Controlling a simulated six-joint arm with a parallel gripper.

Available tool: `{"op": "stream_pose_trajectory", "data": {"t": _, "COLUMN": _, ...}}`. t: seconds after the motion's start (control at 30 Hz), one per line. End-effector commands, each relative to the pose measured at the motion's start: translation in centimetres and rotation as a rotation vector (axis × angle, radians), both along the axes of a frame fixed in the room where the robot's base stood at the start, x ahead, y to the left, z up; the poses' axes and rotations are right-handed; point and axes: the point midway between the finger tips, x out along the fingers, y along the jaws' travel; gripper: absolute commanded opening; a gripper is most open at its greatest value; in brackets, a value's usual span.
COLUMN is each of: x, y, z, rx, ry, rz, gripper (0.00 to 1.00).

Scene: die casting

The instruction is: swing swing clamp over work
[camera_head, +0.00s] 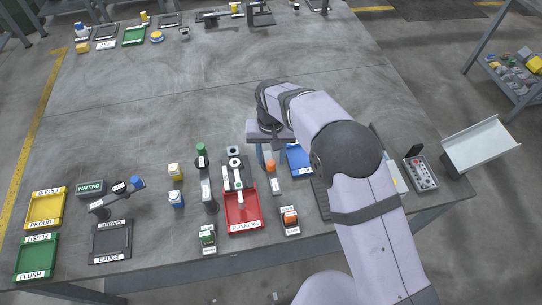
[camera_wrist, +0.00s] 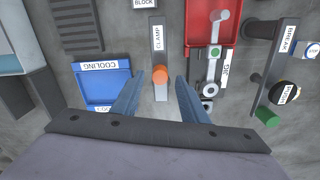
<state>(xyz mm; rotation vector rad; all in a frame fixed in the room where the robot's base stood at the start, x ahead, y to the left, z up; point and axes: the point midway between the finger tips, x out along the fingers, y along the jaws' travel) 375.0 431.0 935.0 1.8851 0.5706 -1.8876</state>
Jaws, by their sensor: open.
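The swing clamp (camera_wrist: 159,45) is a grey bar labelled CLAMP with an orange knob (camera_wrist: 160,75) at its near end. In the head view the orange knob (camera_head: 271,166) stands just beside my gripper (camera_head: 265,158). In the wrist view my gripper (camera_wrist: 158,82) is open and empty, with a blue finger on either side of the knob; I cannot tell the height gap. The work, a grey piece with round ends (camera_wrist: 208,88), sits at the jig right of the clamp. The clamp bar lies beside the work, apart from it.
The red runners tray (camera_head: 241,222) adjoins the jig. A blue cooling tray (camera_wrist: 98,87) lies left of the clamp in the wrist view. The break lever (camera_wrist: 267,85) with a green knob stands right of the jig. The table's middle (camera_head: 190,90) is clear.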

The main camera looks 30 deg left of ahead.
Motion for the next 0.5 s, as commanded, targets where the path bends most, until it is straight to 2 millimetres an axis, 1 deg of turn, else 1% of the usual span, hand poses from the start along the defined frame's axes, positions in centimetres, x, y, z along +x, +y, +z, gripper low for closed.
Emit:
{"op": "stream_pose_trajectory", "data": {"t": 0.1, "x": 0.0, "y": 0.0, "z": -1.0, "rx": -0.001, "ry": 0.001, "rz": 0.000, "gripper": 0.40}}
{"op": "stream_pose_trajectory", "data": {"t": 0.2, "x": 0.0, "y": 0.0, "z": -1.6, "rx": 0.001, "ry": -0.001, "rz": 0.000, "gripper": 0.40}}
{"op": "stream_pose_trajectory", "data": {"t": 0.5, "x": 0.0, "y": 0.0, "z": -1.9, "rx": 0.002, "ry": -0.001, "rz": 0.000, "gripper": 0.40}}
